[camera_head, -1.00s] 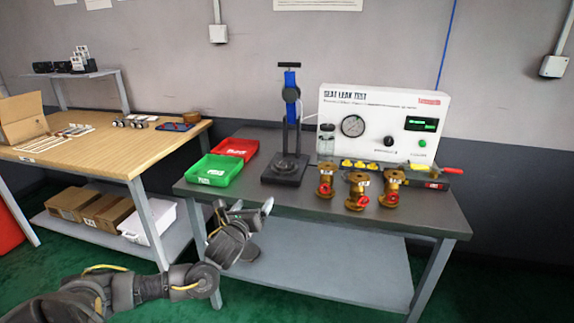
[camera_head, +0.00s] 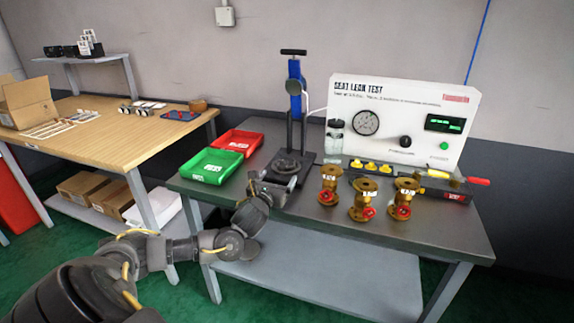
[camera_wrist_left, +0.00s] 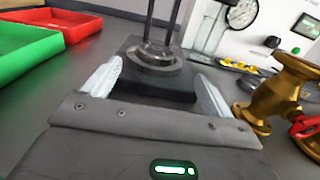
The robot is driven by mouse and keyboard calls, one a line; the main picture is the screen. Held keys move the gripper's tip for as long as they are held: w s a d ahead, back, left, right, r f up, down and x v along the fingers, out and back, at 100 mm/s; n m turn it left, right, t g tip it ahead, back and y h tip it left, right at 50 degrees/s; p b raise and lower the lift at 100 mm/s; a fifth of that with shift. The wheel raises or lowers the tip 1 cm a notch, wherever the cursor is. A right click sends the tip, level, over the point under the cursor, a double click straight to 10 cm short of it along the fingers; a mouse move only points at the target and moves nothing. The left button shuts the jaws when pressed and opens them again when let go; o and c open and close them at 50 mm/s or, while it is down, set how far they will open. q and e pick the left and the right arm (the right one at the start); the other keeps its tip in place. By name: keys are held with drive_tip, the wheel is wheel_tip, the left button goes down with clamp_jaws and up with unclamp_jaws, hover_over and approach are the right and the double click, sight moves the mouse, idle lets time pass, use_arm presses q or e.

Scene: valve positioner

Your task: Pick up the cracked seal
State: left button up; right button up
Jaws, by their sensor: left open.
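I cannot make out a cracked seal in either view. My left gripper (camera_head: 266,183) is at the front edge of the grey bench (camera_head: 400,228), in front of the press stand (camera_head: 291,163). In the left wrist view its two pale fingers (camera_wrist_left: 155,88) are spread apart with nothing between them. The black base of the press stand (camera_wrist_left: 160,78) shows just beyond the fingers, with a round metal seat on it. My right gripper is not in view.
A green tray (camera_head: 209,165) and a red tray (camera_head: 240,141) lie left of the press. Several brass valves (camera_head: 363,200) with red handwheels stand to the right. Small yellow parts (camera_head: 370,167) lie before the white leak test panel (camera_head: 400,115). A wooden table (camera_head: 130,138) is at left.

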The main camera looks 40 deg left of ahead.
sight(283, 165)
use_arm(q)
drive_tip(key=x, duration=0.2)
drive_tip(key=shift+w+a, duration=0.1)
drive_tip(key=shift+w, duration=0.15)
drive_tip(key=shift+a+x, duration=0.15)
drive_tip(key=shift+x, duration=1.1)
drive_tip(key=shift+a+x, duration=0.1)
drive_tip(key=shift+x, duration=1.2)
drive_tip(key=shift+w+a, duration=0.1)
drive_tip(key=c, duration=1.3)
drive_tip(key=shift+c, duration=0.4)
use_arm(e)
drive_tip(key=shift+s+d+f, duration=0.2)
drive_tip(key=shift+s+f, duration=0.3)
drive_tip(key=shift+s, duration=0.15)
use_arm(q)
drive_tip(key=shift+r, duration=0.15)
